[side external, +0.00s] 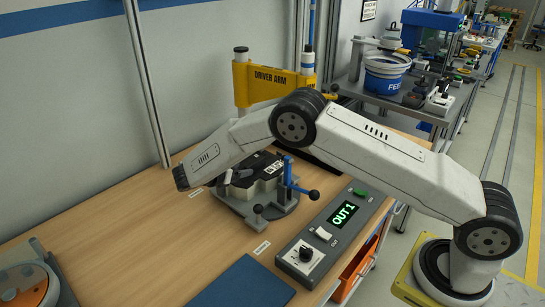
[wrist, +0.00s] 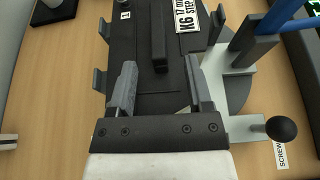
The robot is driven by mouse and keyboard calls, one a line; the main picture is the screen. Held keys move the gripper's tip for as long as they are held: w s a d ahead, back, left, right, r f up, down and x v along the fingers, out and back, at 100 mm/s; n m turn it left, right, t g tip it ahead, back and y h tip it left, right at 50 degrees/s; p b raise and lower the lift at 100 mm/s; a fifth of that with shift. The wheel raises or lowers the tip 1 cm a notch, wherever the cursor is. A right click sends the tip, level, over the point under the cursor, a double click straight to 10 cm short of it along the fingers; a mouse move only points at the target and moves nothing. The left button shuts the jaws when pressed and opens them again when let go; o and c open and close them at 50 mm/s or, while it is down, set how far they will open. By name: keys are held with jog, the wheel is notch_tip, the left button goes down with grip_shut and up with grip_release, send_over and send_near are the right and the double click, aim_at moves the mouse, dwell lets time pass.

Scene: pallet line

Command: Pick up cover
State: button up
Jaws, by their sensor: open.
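A dark flat part with a raised bar, which I take to be the cover (wrist: 140,45), lies in a grey fixture under my gripper in the wrist view. It carries a white label with black print. The same dark part (side external: 258,174) shows on the fixture (side external: 262,208) in the side view, partly behind my arm. My gripper (wrist: 160,77) is open, with one finger on each side of the bar's line and nothing between them.
The fixture has a lever with a black ball knob (wrist: 281,128) at right and a blue post (side external: 288,172).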

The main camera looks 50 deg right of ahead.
aim_at(245, 167)
jog(key=shift+x, duration=2.35)
jog(key=shift+r, duration=0.1)
jog(key=shift+c, duration=0.2)
grip_shut()
